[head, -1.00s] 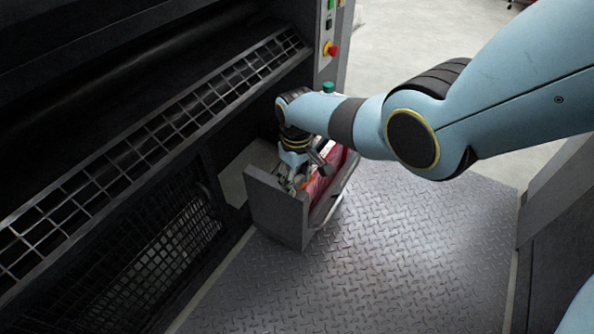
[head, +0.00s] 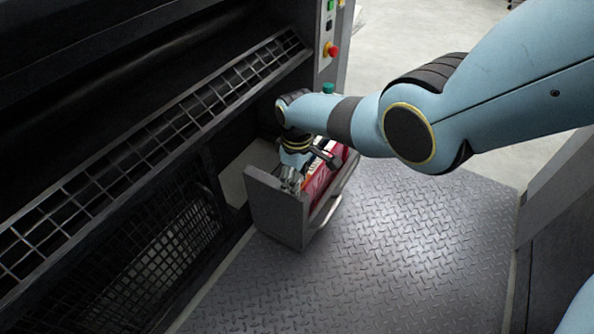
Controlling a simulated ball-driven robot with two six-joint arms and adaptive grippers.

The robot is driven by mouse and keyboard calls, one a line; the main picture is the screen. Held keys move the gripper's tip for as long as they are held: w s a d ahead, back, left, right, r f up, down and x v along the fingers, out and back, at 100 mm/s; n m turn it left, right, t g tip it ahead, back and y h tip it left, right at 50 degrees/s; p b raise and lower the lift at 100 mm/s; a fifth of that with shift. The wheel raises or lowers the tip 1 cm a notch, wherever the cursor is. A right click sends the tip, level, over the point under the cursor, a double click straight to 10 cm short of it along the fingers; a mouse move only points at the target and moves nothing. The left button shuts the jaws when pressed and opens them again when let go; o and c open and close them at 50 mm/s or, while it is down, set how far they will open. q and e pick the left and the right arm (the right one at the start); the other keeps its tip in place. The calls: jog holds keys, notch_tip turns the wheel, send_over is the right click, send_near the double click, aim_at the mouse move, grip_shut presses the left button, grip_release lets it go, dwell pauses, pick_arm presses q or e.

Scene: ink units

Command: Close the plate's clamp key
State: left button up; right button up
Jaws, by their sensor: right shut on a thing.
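My right arm reaches in from the right, and my right gripper (head: 291,184) points down inside the near end of a grey open-topped box (head: 278,212) on the side of the machine. Its jaws are shut on a small part there, taken to be the clamp key; the fingers and the box wall hide most of it. A red plate-like part with white marks (head: 318,182) stands in the box just right of the fingers. My left gripper is out of view.
The black machine with a long grid guard (head: 150,135) fills the left. A panel with a red button (head: 331,49) stands behind the box. The treadplate floor (head: 400,240) right of the box is clear.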

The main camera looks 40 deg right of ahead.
jog(key=o, duration=1.2)
notch_tip(320, 180, up, 12)
jog(key=shift+f, duration=0.1)
